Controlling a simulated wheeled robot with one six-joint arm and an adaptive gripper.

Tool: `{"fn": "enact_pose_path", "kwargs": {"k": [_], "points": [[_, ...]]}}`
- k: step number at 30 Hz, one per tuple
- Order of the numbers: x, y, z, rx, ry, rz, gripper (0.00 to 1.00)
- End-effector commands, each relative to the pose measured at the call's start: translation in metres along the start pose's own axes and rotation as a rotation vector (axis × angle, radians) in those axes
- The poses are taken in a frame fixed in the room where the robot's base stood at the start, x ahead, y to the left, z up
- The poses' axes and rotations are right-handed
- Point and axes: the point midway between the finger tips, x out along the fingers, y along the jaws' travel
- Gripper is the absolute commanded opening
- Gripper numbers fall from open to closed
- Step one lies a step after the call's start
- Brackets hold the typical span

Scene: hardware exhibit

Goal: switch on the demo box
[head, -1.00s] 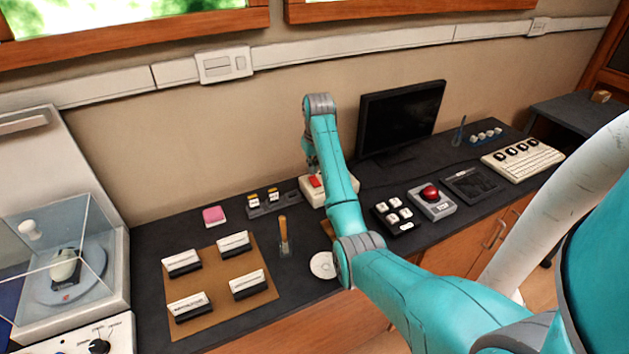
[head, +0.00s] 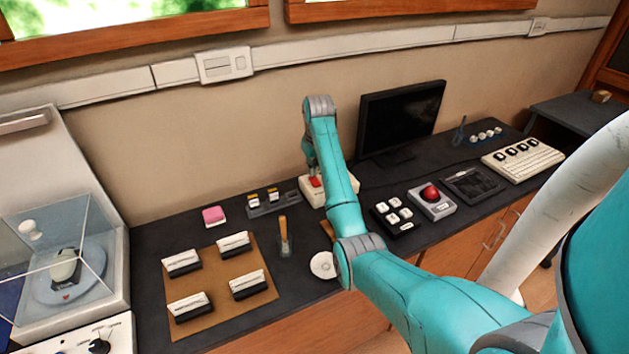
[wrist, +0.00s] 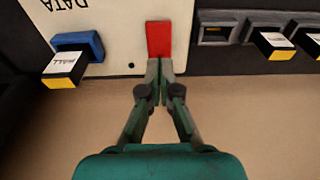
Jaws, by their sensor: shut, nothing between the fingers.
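The demo box is a cream-white box (head: 341,187) with a red switch (head: 316,183), standing near the wall in the head view. In the wrist view its cream panel (wrist: 120,22) carries the upside-down word "DATA", and the red switch (wrist: 159,38) sits at its right edge. A blue socket (wrist: 90,42) on the box holds a black-and-yellow plug (wrist: 63,68). My gripper (wrist: 160,62) is shut and empty. Its fingertips are right at the near end of the red switch; whether they touch it I cannot tell. My arm hides part of the box in the head view.
A dark strip with yellow-and-black plugs (wrist: 274,45) lies beside the box. A monitor (head: 400,118), a white-key pad (head: 394,216) and a red-button box (head: 432,203) stand to its right.

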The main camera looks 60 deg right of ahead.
Motion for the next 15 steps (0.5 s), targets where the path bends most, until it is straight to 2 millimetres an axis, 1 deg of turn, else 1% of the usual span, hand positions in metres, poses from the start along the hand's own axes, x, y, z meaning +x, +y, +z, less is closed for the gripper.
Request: {"fn": "enact_pose_path", "kwargs": {"k": [15], "points": [[0.0067,0.0,0.0008,0.0,0.0,0.0,0.0]]}}
